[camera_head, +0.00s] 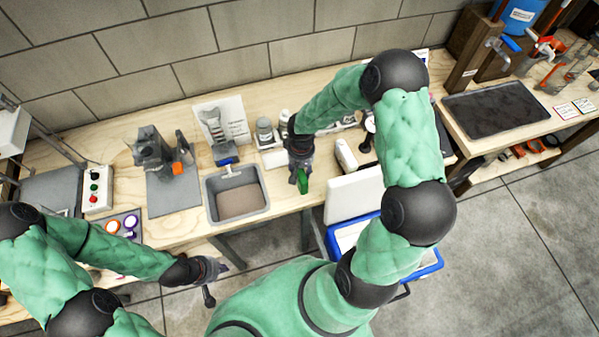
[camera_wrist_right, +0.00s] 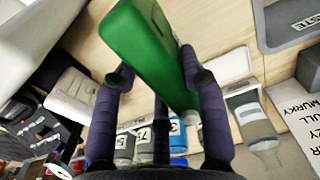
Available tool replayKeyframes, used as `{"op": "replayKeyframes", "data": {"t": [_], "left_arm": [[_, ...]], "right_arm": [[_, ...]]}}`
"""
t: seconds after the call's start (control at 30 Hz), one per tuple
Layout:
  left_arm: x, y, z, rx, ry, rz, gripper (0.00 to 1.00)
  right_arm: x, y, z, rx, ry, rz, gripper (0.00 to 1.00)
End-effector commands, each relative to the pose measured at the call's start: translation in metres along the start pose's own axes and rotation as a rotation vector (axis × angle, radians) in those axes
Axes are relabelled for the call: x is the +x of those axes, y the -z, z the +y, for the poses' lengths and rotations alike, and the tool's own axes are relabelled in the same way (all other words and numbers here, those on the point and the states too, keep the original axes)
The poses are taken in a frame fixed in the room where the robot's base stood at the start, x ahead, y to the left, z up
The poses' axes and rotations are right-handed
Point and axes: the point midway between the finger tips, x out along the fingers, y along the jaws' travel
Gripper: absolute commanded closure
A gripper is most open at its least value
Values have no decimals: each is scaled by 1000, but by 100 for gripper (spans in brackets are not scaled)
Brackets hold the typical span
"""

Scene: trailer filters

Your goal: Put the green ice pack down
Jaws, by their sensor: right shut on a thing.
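The green ice pack (camera_head: 302,182) is a flat green block held below my right gripper (camera_head: 299,170) above the wooden bench. In the right wrist view the ice pack (camera_wrist_right: 147,48) sits between the dark fingers of my right gripper (camera_wrist_right: 160,90), which is shut on it. I cannot tell whether its lower end touches the bench. My left gripper (camera_head: 207,268) is at the lower left, in front of the bench and away from the ice pack; its fingers are too small to read.
A grey tub (camera_head: 250,210) with brown contents stands left of the ice pack. A white and blue cooler (camera_head: 343,235) stands to the right, with its white lid (camera_head: 352,197) raised. Small bottles (camera_head: 264,130) stand behind. A strip of bare bench (camera_head: 283,197) lies beside the tub.

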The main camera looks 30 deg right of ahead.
Motion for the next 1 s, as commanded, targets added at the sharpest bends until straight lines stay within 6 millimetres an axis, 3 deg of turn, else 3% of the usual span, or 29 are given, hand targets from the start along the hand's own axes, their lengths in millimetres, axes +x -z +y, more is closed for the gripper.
{"op": "replayKeyframes", "data": {"t": [0.33, 0.53, 0.97, 1.0], "left_arm": [[1, 0, 0, 0, 0, 0, 100], [4, 0, -2, 0, 0, 0, 100], [8, 0, -3, 0, 0, 0, 100], [8, 0, -3, 0, 0, 0, 100]], "right_arm": [[17, 14, -2, 0, 0, 0, 100], [44, 13, -2, 0, 0, -1, 100], [49, 14, -2, 0, 0, 2, 100], [49, 13, -2, 0, 0, 1, 52]]}}
